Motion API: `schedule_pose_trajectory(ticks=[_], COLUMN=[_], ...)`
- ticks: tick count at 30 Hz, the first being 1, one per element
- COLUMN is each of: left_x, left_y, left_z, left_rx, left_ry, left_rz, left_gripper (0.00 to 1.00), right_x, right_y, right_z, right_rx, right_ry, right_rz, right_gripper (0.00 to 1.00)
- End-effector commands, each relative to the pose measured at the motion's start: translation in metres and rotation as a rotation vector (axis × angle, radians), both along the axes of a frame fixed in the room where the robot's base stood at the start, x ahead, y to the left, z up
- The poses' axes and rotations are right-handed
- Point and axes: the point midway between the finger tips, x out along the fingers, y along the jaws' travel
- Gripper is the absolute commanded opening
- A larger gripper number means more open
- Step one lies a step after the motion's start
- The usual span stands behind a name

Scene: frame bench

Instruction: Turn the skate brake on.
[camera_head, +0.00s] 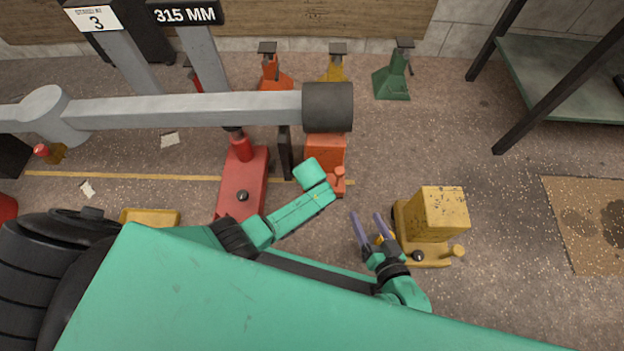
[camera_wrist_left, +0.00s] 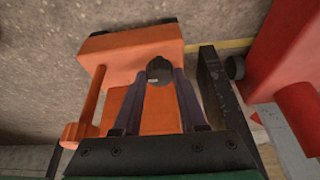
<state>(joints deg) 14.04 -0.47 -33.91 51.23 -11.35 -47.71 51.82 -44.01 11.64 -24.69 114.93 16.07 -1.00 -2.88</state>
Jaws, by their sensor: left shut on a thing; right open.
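An orange skate (camera_head: 325,148) stands on the floor under the end of the grey beam, partly covered by my left arm. In the left wrist view the orange skate (camera_wrist_left: 135,45) fills the middle, with an orange peg (camera_wrist_left: 90,110) at its left. My left gripper (camera_wrist_left: 162,82) is shut on a black round knob (camera_wrist_left: 158,68) of that skate. In the head view my left wrist hides these fingers. A yellow skate (camera_head: 428,240) with a block on it stands to the right, with its own black knob (camera_head: 418,256). My right gripper (camera_head: 366,214) is open and empty just left of it.
A red jack (camera_head: 243,185) stands left of the orange skate, beside a dark upright plate (camera_head: 284,150). The grey beam (camera_head: 190,110) crosses above. Several coloured stands line the wall, including a green stand (camera_head: 392,83). A bench (camera_head: 565,75) is at right. The floor between is clear.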

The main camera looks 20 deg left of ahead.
Motion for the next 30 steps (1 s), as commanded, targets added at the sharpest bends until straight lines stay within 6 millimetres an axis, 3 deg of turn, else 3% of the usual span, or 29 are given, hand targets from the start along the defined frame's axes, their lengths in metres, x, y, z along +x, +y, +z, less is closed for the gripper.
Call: schedule_pose_trajectory(ticks=[10,11,23,25,30], left_x=[0.0,0.0,-0.002,-0.005,-0.02], left_y=[0.0,0.0,-0.001,-0.001,-0.004], left_z=[0.0,0.0,0.008,0.018,0.059], left_rx=[0.0,0.0,0.0,0.0,-0.002], left_ry=[0.0,0.0,0.0,0.0,0.001], left_rz=[0.002,0.002,0.001,0.001,0.002], left_gripper=[0.0,0.53,0.54,0.54,0.54], right_x=[0.0,0.0,0.0,-0.001,0.002], right_y=[0.0,0.0,0.0,0.0,-0.001], right_z=[0.0,0.0,0.006,0.014,0.06], right_rx=[0.001,0.001,-0.003,-0.01,-0.041], right_ry=[0.0,0.0,0.005,0.016,0.047], right_rz=[0.0,0.0,0.002,0.009,0.038], right_gripper=[0.71,0.71,0.71,0.71,0.71])
